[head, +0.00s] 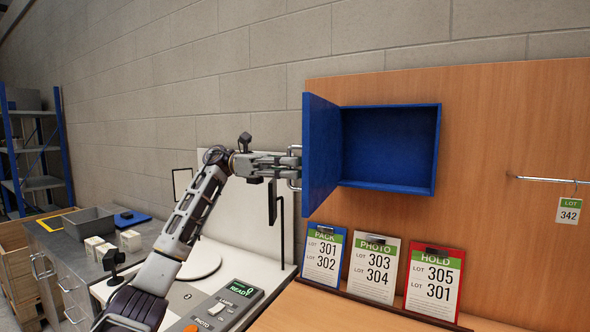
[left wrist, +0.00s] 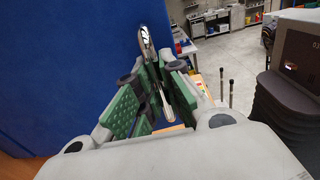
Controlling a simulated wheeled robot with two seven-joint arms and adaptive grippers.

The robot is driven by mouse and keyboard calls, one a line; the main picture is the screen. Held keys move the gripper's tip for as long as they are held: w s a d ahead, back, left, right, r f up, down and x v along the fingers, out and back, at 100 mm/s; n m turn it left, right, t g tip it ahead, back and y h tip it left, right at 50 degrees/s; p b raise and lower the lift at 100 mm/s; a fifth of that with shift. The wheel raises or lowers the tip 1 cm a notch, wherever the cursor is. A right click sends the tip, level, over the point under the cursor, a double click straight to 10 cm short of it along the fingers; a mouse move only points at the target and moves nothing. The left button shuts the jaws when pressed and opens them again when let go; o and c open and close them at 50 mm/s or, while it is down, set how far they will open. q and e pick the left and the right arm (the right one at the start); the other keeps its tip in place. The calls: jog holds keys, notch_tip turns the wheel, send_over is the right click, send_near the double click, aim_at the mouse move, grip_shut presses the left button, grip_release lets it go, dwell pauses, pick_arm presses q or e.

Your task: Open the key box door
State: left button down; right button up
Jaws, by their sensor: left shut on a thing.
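The blue key box (head: 390,147) is fixed to the wooden wall panel, and its inside looks empty. Its blue door (head: 321,150) is hinged on the left and stands swung well out from the box. My left gripper (head: 292,168) is at the outer face of the door, shut on the metal door handle (head: 294,184). In the left wrist view the handle (left wrist: 147,45) runs between the green finger pads (left wrist: 160,88), beside the blue door face (left wrist: 60,70). My right gripper is not in view.
Three lot cards, PACK (head: 325,256), PHOTO (head: 373,269) and HOLD (head: 434,281), stand on a ledge below the box. A metal hook (head: 540,179) with a lot tag sticks out at right. A white photo station (head: 240,255) is below my left arm.

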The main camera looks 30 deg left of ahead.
pick_arm(q)
jog(key=shift+a+f, duration=0.1)
jog(key=shift+a, duration=0.5)
jog(key=c, duration=1.5)
grip_release()
jog(key=shift+s+a, duration=0.2)
jog(key=shift+a, duration=2.8)
jog(key=shift+s+a, duration=0.2)
jog(key=shift+a, duration=2.75)
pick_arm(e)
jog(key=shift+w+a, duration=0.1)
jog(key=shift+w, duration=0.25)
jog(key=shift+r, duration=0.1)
